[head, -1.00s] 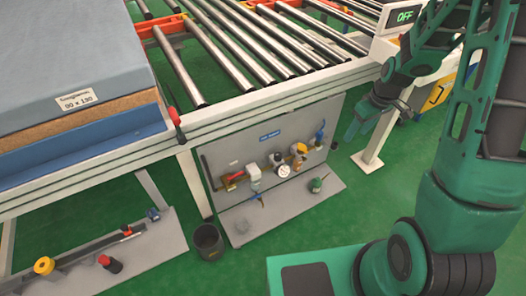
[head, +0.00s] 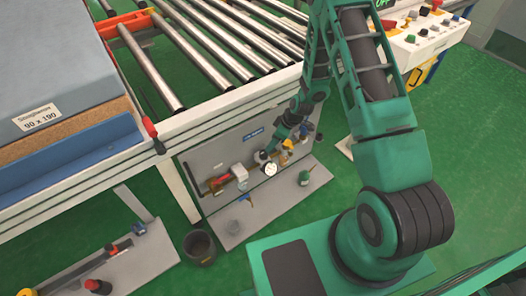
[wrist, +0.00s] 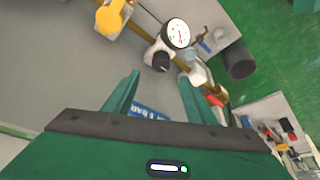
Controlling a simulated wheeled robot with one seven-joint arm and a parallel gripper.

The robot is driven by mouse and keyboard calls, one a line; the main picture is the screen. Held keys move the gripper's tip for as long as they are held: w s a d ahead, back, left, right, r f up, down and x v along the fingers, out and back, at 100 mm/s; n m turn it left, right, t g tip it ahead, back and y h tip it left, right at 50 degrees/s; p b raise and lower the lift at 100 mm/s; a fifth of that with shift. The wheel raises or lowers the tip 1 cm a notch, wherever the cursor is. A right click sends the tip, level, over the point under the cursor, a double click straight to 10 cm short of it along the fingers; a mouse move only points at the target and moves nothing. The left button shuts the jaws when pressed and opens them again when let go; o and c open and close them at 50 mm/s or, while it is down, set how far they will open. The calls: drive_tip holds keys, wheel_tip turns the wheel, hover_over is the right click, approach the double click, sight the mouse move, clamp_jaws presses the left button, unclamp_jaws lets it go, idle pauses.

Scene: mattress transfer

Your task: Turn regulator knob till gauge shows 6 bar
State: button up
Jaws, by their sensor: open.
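The regulator's black knob (wrist: 161,62) shows in the wrist view, on a pale body. The round white gauge (wrist: 177,33) sits just beyond it. Its needle is too small to read with certainty. In the head view the gauge (head: 270,169) shows on the grey panel under the conveyor. My gripper (wrist: 158,92) is open and empty, its two green fingers apart, with the knob beyond the gap between the tips and not touching them. In the head view my gripper (head: 276,145) is in front of the panel and partly hides the regulator.
A red-handled valve (head: 217,180) and a white unit (head: 239,172) are farther left on the pipe. The roller conveyor (head: 215,108) runs above. A dark bin (head: 199,247) stands on the floor.

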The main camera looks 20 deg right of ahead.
sight(264, 152)
drive_tip(key=x, duration=0.9)
drive_tip(key=shift+a+f, duration=0.1)
drive_tip(key=shift+f, duration=0.2)
drive_tip(key=c, duration=1)
